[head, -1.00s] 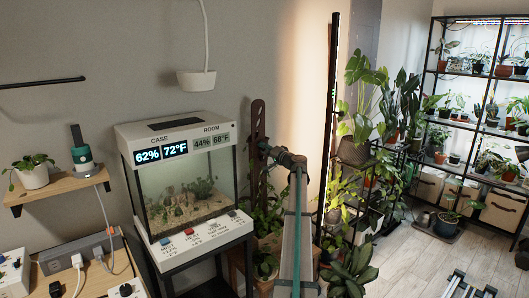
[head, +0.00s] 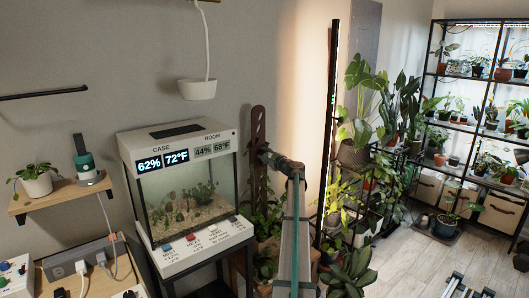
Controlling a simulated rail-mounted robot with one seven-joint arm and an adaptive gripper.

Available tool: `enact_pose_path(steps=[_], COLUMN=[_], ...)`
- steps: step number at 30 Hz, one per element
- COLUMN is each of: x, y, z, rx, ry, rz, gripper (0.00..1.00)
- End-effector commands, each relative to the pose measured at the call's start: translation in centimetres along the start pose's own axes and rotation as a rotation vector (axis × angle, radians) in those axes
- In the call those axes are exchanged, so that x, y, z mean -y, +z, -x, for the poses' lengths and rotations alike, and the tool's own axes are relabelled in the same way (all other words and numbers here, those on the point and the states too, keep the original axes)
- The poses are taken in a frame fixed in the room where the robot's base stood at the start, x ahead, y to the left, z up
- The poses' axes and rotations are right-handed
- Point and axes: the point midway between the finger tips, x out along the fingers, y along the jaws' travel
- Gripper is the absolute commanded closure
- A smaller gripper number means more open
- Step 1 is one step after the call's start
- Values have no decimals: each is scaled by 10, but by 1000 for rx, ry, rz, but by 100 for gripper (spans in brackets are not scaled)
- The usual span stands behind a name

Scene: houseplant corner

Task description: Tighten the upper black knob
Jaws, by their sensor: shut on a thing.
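A dark brown upright board (head: 257,120) with slots stands in a planter behind the right side of the terrarium. My gripper (head: 265,155) is at the board's upper half, at the end of my arm, which reaches up from the bottom of the head view. It is shut on a small dark thing at the board's face, which fits the upper black knob. The knob is mostly hidden by the fingers and too small to make out. I cannot tell how far it is turned. No lower knob can be made out among the leaves.
A glass terrarium (head: 188,190) with a white lid and display stands close left of my gripper. A tall black pole (head: 329,130) and plants (head: 352,130) stand to the right. A white hanging pot (head: 197,89) is above. Leaves surround the board's lower part.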

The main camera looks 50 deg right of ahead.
Motion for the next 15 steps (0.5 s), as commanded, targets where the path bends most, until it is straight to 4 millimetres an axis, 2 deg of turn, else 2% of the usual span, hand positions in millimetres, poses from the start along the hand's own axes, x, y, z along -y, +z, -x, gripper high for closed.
enact_pose_path(steps=[6, 15], x=[3, 2], y=[2, 1], z=[0, 0], rx=[-11, -23], ry=[2, 4], rz=[-190, -380], gripper=[100, 100])
